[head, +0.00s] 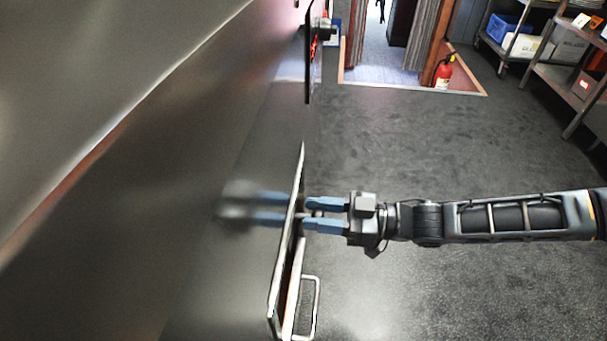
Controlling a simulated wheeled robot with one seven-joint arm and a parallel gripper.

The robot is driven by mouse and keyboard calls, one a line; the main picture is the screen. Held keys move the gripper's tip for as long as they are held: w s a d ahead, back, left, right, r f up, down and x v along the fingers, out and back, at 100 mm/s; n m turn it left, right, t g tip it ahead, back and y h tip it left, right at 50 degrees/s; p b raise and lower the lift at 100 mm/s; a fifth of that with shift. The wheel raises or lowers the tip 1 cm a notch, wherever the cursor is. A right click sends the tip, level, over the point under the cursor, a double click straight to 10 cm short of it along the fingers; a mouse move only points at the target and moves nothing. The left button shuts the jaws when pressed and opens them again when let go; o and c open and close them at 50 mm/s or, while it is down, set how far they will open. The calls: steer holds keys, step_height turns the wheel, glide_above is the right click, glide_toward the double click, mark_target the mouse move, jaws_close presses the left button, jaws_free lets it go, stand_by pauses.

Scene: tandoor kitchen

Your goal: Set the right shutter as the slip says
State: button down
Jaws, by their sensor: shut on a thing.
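A framed panel, seemingly the shutter (274,300), stands out from the steel wall and is seen almost edge-on. A pale bar handle (316,300) sticks out at its lower end. My gripper (305,214) reaches in from the right, its two blue fingers at the panel's edge. It is shut on a small grey knob (300,215) between the fingertips, mostly hidden by them. The fingers reflect in the steel behind. I see no readable slip, and the panel's face and any marks are hidden by the steep angle.
The steel wall (130,150) fills the left side. A dark panel with red lit marks (314,48) juts out farther up. Dark floor (420,130) is open at right. A fire extinguisher (443,73) stands by the doorway, and shelves (560,70) stand at upper right.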

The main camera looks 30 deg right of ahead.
steer(key=shift+s+f, duration=0.1)
steer(key=shift+f, duration=0.35)
steer(key=shift+s+a+p, duration=0.25)
steer(key=shift+s+p, duration=0.25)
steer(key=shift+p, duration=0.45)
steer(key=s+a+p, duration=0.7)
steer(key=s+a, duration=0.1)
steer(key=s, duration=0.2)
steer(key=shift+s+f, duration=0.15)
steer(key=shift+s, duration=0.2)
steer(key=shift+a, duration=0.15)
steer(key=c, duration=0.8)
jaws_free()
steer(key=shift+w, duration=0.1)
steer(key=shift+o, duration=0.2)
steer(key=p+v, duration=0.1)
steer(key=v, duration=0.7)
